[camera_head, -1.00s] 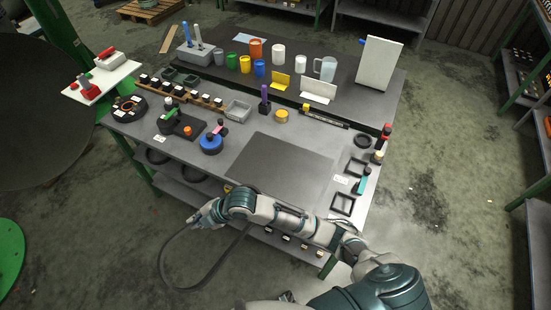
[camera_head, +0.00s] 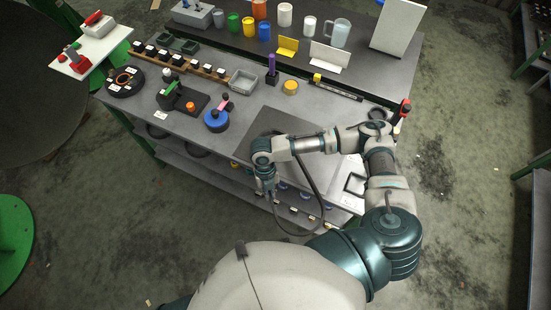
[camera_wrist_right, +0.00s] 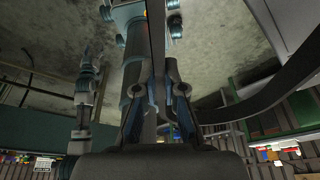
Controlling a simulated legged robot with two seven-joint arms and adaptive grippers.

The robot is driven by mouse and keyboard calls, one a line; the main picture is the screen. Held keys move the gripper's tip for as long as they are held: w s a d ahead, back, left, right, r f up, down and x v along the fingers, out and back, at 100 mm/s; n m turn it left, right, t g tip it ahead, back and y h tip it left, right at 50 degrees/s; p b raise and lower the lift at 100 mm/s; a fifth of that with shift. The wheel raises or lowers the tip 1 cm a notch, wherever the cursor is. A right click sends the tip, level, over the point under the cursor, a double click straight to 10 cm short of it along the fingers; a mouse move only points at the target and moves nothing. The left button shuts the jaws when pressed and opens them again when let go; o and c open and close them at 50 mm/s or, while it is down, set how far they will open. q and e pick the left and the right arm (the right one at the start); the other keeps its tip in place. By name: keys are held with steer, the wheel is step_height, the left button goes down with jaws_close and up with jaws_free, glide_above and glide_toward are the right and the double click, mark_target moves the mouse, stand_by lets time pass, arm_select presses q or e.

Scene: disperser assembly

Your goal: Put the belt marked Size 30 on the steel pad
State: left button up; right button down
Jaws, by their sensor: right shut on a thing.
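A black belt (camera_head: 318,190) hangs as a large loop from my right gripper (camera_head: 269,195); its size mark cannot be read. In the right wrist view the gripper (camera_wrist_right: 160,95) is shut on the belt, and the belt (camera_wrist_right: 272,105) curves away to the right. The steel pad, a dark flat plate (camera_head: 285,122), lies on the table. My right forearm crosses above the pad and hides part of it. The gripper is at the table's front edge, nearer to me than the pad. My left gripper does not show in the head view.
Black rings lie on the lower shelf (camera_head: 185,147). Cups and a jug (camera_head: 340,33) stand at the back.

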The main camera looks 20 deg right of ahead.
steer(key=w+d, duration=0.1)
steer(key=w, duration=0.2)
steer(key=w+d, duration=0.1)
steer(key=w, duration=0.2)
steer(key=w+d+f+p, duration=0.1)
steer(key=w+d, duration=0.1)
steer(key=w, duration=0.1)
steer(key=shift+w, duration=0.4)
steer(key=shift+w+d, duration=0.25)
steer(key=shift+f, duration=0.4)
step_height(320, 180, down, 3)
steer(key=shift+d+r+p, duration=0.1)
steer(key=shift+r+p, duration=0.05)
steer(key=shift+p, duration=0.25)
steer(key=c, duration=1.7)
jaws_free()
steer(key=shift+s, duration=0.1)
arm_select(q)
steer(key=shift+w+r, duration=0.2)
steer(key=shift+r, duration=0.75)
arm_select(e)
steer(key=o, duration=0.4)
steer(key=shift+o, duration=0.2)
arm_select(q)
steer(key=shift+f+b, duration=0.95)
steer(key=shift+b, duration=0.1)
arm_select(e)
steer(key=v, duration=1.2)
